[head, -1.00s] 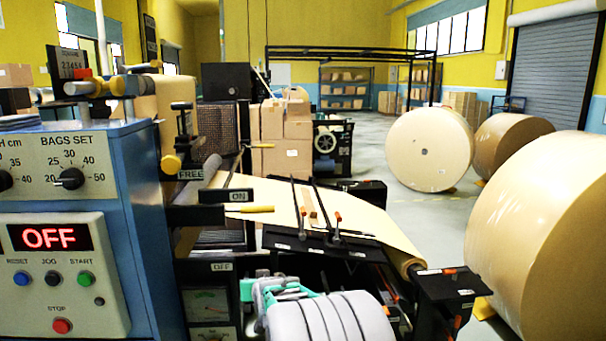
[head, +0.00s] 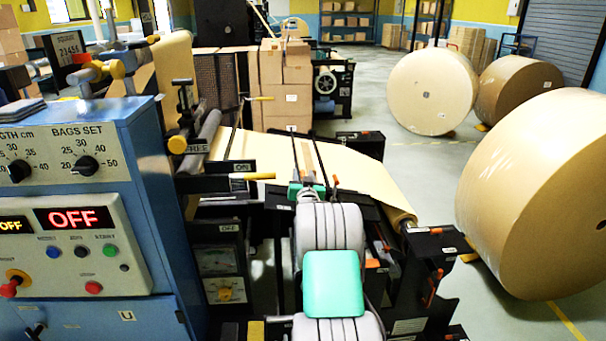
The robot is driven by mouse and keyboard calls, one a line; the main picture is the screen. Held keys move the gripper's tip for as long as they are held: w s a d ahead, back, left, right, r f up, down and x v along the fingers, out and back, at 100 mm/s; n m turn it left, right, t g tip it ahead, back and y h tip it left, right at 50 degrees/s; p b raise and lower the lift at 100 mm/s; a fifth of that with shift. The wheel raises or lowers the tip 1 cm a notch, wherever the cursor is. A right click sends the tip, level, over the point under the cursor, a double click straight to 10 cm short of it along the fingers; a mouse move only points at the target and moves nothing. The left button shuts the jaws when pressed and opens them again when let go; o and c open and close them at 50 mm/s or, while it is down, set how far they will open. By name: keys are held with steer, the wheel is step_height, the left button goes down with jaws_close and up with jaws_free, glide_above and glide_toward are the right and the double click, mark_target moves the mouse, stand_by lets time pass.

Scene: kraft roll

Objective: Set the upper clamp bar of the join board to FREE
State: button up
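The join board lies past my arm at the lower end of the brown paper web (head: 355,172); my arm hides most of it. Two thin dark bars (head: 319,157) run up over the paper, side by side. An orange tip (head: 335,180) shows near the right bar's lower end. I cannot tell which part is the upper clamp bar, or its setting. My gripper (head: 309,186) is at the lower ends of these bars, a green part showing beyond the grey arm links. Its fingers are too small and hidden to tell open from shut, or whether they touch anything.
A blue control cabinet (head: 160,190) with an OFF display stands at left. A yellow-handled lever (head: 260,176) by an ON label sticks out left of my arm. A black roll stand (head: 432,245) is at right, before a large kraft roll (head: 530,190).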

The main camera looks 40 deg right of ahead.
jaws_close()
stand_by(0.3)
stand_by(1.1)
